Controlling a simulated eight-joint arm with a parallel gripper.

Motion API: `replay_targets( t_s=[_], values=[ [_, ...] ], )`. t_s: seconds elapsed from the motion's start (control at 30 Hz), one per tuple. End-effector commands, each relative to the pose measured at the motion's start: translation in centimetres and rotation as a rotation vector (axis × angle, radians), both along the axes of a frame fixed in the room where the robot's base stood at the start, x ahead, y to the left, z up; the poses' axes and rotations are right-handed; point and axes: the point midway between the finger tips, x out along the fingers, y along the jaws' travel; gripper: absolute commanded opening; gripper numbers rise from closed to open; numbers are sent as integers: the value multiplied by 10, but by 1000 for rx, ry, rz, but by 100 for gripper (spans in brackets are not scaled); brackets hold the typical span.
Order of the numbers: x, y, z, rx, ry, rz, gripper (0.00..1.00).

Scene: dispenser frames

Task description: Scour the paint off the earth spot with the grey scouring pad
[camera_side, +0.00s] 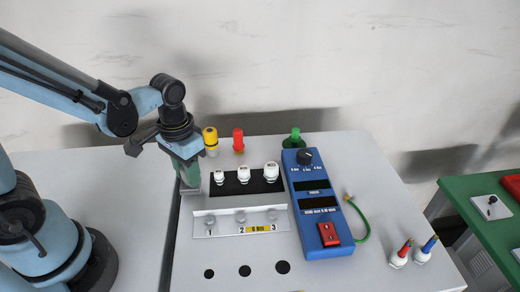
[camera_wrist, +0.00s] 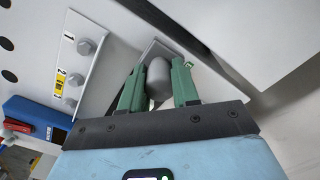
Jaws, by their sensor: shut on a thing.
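My gripper (camera_side: 187,178) is at the left edge of the light panel, left of the bolted plate. In the wrist view its two green fingers (camera_wrist: 158,85) are shut on a grey rounded grip (camera_wrist: 158,75). A flat grey square piece (camera_wrist: 153,48) shows below this grip; together they look like the grey scouring pad. In the side view the pad (camera_side: 190,192) shows low under the fingertips, at or just above the panel; I cannot tell if it touches. I cannot make out the earth spot; a small unreadable mark (camera_wrist: 190,65) shows beside the right finger.
A bolted plate (camera_side: 212,231) lies right of my gripper. A black strip with white knobs (camera_side: 244,174) is behind it. The blue meter (camera_side: 319,205) stands further right. Yellow (camera_side: 210,137), red (camera_side: 238,141) and green (camera_side: 295,135) items stand at the back.

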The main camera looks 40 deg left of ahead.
Motion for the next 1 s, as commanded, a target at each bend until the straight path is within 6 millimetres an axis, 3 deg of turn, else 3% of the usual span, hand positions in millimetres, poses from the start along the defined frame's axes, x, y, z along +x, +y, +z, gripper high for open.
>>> replay_targets(
  t_s=[0.1,0.53,1.0],
  values=[
    [1,0,-19,0,0,0,0],
    [29,29,-17,0,0,3,0],
    [-1,-2,-19,0,1,-3,0]
  ],
)
